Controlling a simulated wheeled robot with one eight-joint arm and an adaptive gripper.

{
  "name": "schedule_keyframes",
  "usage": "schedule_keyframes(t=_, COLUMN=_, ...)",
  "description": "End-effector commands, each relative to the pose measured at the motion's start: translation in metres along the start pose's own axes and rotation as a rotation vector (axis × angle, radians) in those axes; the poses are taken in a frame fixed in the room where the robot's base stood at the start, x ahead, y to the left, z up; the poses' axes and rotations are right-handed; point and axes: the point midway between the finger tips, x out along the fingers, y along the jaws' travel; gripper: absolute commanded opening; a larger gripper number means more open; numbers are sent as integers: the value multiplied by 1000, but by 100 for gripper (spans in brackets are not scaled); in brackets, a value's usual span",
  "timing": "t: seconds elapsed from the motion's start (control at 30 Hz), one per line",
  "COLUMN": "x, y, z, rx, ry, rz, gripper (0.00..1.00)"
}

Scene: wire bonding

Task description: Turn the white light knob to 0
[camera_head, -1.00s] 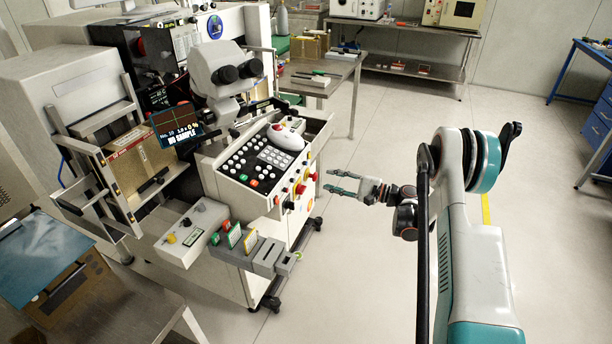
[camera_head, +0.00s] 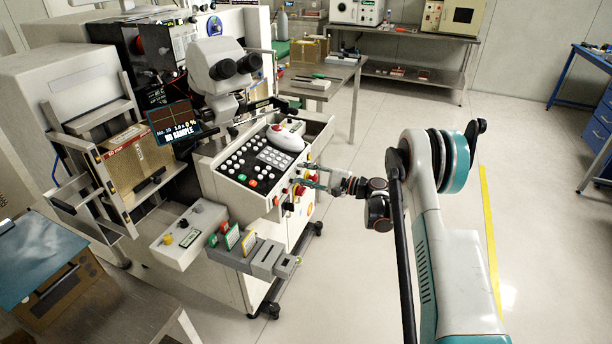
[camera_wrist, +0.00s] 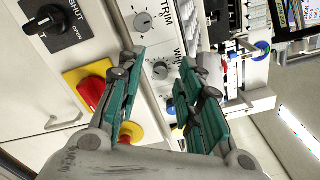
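The white light knob (camera_wrist: 160,71) is a small grey dial on the machine's pale front panel, beside a partly hidden label starting "WH". It lies between my fingertips in the wrist view; I cannot tell whether they touch it. Its scale and setting are too small to read. My gripper (camera_wrist: 159,68) is open, with green fingers on both sides of the dial. In the head view my gripper (camera_head: 310,177) is at the right-hand front face of the console, where the knob cannot be made out.
A similar "TRIM" dial (camera_wrist: 143,21) sits beside it. A black SHUT/OPEN knob (camera_wrist: 52,20) and a red switch (camera_wrist: 92,93) on a yellow plate are to the left. The console's keypad (camera_head: 265,158) is above. Open floor (camera_head: 380,140) lies to the right.

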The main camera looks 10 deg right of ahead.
Motion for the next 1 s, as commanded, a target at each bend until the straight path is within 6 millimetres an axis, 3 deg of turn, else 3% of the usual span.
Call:
schedule_keyframes(t=0.03, x=0, y=0, z=0, rx=0, ry=0, rz=0, gripper=22)
schedule_keyframes(t=0.13, x=0, y=0, z=0, rx=0, ry=0, rz=0, gripper=0)
schedule_keyframes(t=0.8, x=0, y=0, z=0, rx=-102, ry=0, rz=1, gripper=0)
schedule_keyframes(t=0.83, x=0, y=0, z=0, rx=-102, ry=0, rz=1, gripper=14)
schedule_keyframes(t=0.9, x=0, y=0, z=0, rx=-102, ry=0, rz=1, gripper=30)
schedule_keyframes(t=1.0, x=0, y=0, z=0, rx=-101, ry=0, rz=1, gripper=33)
